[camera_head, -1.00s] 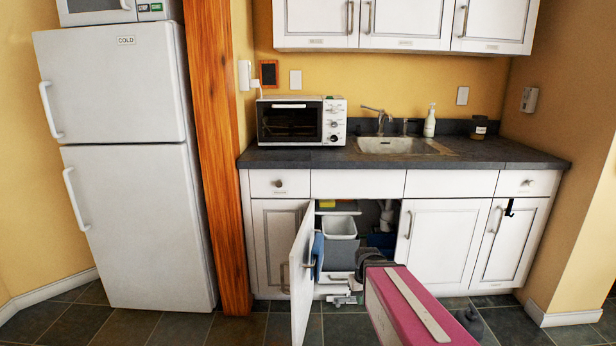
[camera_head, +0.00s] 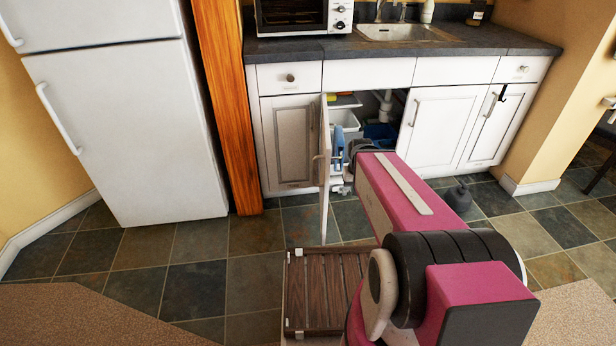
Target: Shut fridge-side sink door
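The fridge-side sink door (camera_head: 324,170) stands open and is seen almost edge-on. It juts out from the cabinet under the sink, and its handle shows on its left face. My gripper (camera_head: 338,182) is at the far end of my pink arm, low by the cabinet opening, on the inner, right side of the door. The arm's wrist partly hides it. Whether it touches the door, and how its fingers stand, I cannot tell. The other sink door (camera_head: 432,130) is shut.
A white bin (camera_head: 344,119), a blue item on the door's inner side (camera_head: 338,150) and pipes (camera_head: 384,103) show in the opening. The fridge (camera_head: 125,130) and a wooden post (camera_head: 226,110) stand left. Tiled floor left of the door is clear.

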